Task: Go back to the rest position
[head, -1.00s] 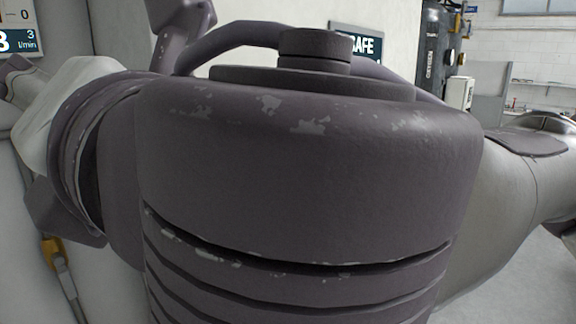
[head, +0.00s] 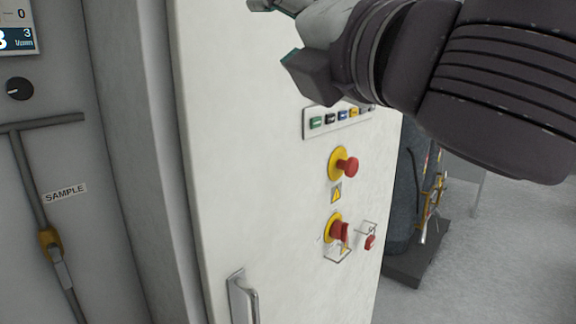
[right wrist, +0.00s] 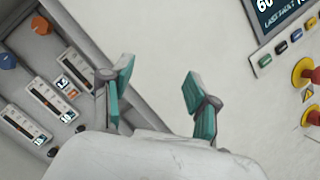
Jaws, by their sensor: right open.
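In the head view my right arm crosses the upper right. Its gripper (head: 282,28) is partly cut off at the top edge, in front of the white cabinet door. In the right wrist view the right gripper (right wrist: 154,90) shows two teal fingers well apart with nothing between them. The pale cabinet face lies behind the fingers. My left gripper is not in either view.
The white cabinet (head: 250,170) carries a row of coloured buttons (head: 343,117), a red emergency button (head: 347,166) and a red rotary switch (head: 339,231). A handle (head: 243,299) sits low. Grey pipework (head: 30,180) with a SAMPLE label is at left. Open floor (head: 480,270) lies right.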

